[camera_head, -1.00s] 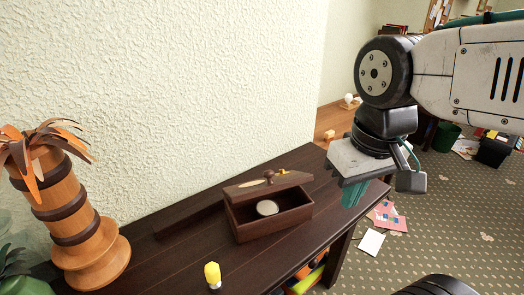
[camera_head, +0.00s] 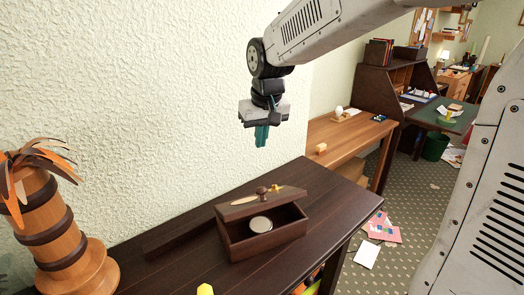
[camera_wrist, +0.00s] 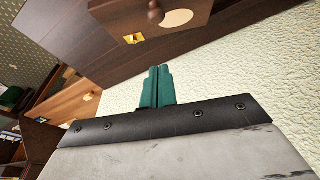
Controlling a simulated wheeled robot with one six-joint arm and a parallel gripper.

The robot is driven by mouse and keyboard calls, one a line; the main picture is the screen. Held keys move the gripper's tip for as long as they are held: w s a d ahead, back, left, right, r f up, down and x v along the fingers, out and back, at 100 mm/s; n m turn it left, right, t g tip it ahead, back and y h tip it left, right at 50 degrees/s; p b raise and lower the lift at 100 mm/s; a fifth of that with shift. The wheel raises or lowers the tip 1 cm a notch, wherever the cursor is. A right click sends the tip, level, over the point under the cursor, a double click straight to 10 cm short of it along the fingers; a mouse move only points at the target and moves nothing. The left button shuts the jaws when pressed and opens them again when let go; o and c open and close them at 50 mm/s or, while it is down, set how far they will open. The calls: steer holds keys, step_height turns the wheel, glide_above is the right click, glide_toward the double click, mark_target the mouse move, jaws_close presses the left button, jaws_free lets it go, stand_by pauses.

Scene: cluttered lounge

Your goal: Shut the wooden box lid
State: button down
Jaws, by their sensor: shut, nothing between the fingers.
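The wooden box (camera_head: 265,239) stands on the dark table with its lid (camera_head: 261,202) raised open at the back, leaning toward the wall. The lid has a round knob and a pale oval inlay. A round silvery-white disc (camera_head: 261,225) lies inside the box. My gripper (camera_head: 262,137) is shut and empty, pointing down in the air above and behind the box, near the wall. In the wrist view its teal fingers (camera_wrist: 157,84) are together, and the lid (camera_wrist: 160,20) with its knob shows at the top, apart from the fingers.
The dark table (camera_head: 170,262) runs along the textured wall. A palm-like wooden ornament (camera_head: 62,225) stands at the left, and a yellow object (camera_head: 205,289) sits near the front edge. A lighter wooden table (camera_head: 345,132) stands behind. Papers (camera_head: 367,254) lie on the floor at right.

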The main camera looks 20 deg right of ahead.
glide_above(261, 187)
steer(key=w, duration=0.2)
steer(key=s+x, duration=0.2)
steer(key=x, duration=0.6)
steer(key=f, duration=0.1)
steer(key=s+f, duration=0.1)
steer(key=f, duration=0.1)
steer(key=shift+s+d+f, duration=0.1)
steer(key=shift+d+f, duration=0.05)
steer(key=shift+d, duration=0.05)
steer(key=shift+s+f, duration=0.15)
steer(key=shift+f, duration=0.05)
